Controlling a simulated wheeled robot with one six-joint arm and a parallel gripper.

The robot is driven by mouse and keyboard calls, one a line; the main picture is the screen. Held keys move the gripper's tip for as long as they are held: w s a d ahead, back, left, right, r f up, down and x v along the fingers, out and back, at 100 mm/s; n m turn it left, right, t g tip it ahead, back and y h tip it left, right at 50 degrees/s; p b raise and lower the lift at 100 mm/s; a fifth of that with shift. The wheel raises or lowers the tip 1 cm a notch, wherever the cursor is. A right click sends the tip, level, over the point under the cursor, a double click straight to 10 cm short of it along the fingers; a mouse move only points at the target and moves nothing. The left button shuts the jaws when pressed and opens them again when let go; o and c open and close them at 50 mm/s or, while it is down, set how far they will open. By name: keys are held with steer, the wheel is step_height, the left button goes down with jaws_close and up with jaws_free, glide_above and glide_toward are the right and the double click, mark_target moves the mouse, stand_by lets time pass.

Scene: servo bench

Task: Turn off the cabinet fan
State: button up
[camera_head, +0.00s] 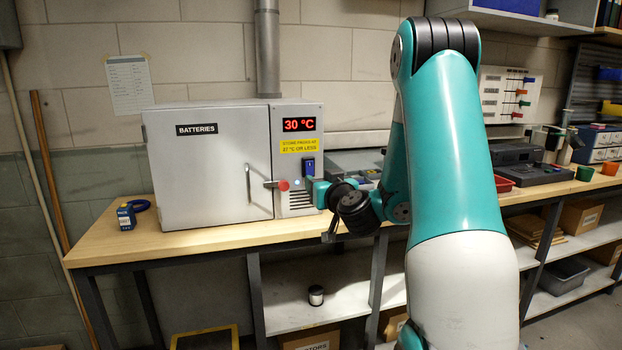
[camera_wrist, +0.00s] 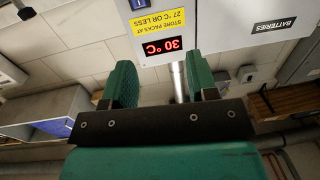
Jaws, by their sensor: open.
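The grey cabinet (camera_head: 215,190) marked BATTERIES stands on the bench with its door shut. Its right panel has a red 30 °C display (camera_head: 298,124), which shows upside down in the wrist view (camera_wrist: 161,46). Below are a yellow label (camera_head: 299,146), a dark blue switch (camera_head: 308,167), a small lit light (camera_head: 296,182) and a slatted vent (camera_head: 300,199). The switch is cut by the top edge of the wrist view (camera_wrist: 138,4). My gripper (camera_wrist: 160,80) is open and empty, facing the cabinet. In the head view its end is near the panel, just below the switch; contact cannot be told.
A door handle (camera_head: 248,184) is further left. A blue tool (camera_head: 126,217) lies at the bench's left end. Dark equipment (camera_head: 536,173) stands on the right.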

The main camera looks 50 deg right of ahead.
steer(key=d+h, duration=0.1)
steer(key=d, duration=0.1)
steer(key=p, duration=1.9)
glide_toward(310, 162)
steer(key=shift+m, duration=0.3)
steer(key=x, duration=0.7)
steer(key=shift+w+r, duration=0.15)
steer(key=shift+w, duration=0.1)
steer(key=shift+w+d+g+h+p, duration=0.3)
steer(key=shift+w+p, duration=0.1)
steer(key=shift+p, duration=0.05)
